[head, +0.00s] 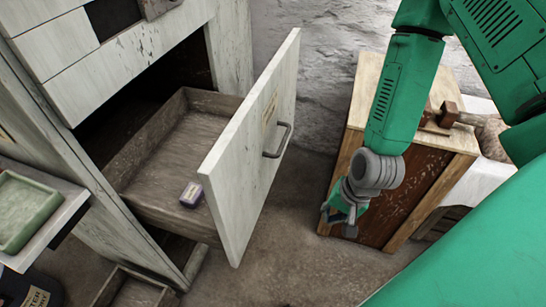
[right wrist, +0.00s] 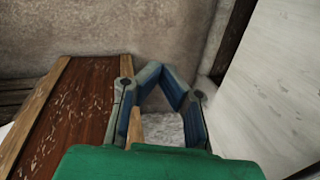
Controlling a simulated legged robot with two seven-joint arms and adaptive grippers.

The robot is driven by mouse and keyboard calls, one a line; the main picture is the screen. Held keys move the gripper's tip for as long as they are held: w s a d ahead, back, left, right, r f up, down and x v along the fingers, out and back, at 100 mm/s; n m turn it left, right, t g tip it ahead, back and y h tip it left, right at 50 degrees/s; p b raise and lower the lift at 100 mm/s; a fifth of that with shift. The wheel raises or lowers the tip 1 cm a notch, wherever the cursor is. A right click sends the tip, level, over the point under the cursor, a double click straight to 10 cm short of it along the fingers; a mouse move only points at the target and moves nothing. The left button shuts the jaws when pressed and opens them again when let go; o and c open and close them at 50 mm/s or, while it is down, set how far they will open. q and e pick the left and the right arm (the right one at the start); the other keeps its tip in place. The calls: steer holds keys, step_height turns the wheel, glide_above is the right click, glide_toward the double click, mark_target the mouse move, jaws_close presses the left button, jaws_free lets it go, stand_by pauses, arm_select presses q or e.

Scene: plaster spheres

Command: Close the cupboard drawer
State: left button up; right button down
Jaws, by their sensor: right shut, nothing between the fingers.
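The cupboard (head: 120,55) is a worn white cabinet at the left of the head view. Its wooden drawer (head: 160,150) is pulled out, with a pale front panel (head: 245,160) and a metal handle (head: 279,142). A small purple and white box (head: 191,194) lies inside the drawer. My right gripper (head: 343,214) is shut and empty, to the right of the drawer front and apart from it. In the right wrist view my gripper (right wrist: 162,72) shows with its fingertips together; a pale panel (right wrist: 280,85), apparently the drawer front, stands to its right. My left gripper is not in view.
A wooden cabinet (head: 370,95) with a dark red-brown side stands right of the drawer, close to my right gripper. A green tray (head: 24,210) sits at the far left. Another open wooden drawer or box (head: 135,291) is low at the bottom. Floor between drawer and cabinet is clear.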

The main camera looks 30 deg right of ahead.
mark_target(266, 164)
steer(key=w+d+r+m+t+y+p, duration=0.1)
steer(key=w+r+m+t+y+p, duration=0.1)
steer(key=w+r+m, duration=0.5)
steer(key=w+d+r+m+t+y+p, duration=0.1)
steer(key=w+d+r+m+t+y, duration=0.15)
steer(key=r+m, duration=0.45)
steer(key=w+a+f+m+b, duration=0.1)
steer(key=w+a+f+b, duration=0.4)
steer(key=w+a+f+m+b, duration=0.1)
steer(key=w+a+f+b, duration=0.1)
steer(key=f+b, duration=0.1)
steer(key=shift+w+a+f+m+t, duration=0.25)
steer(key=shift+a+m, duration=0.05)
steer(key=shift+w+a+r+b, duration=0.1)
steer(key=shift+w+a+b, duration=0.2)
steer(key=shift+w+a, duration=0.2)
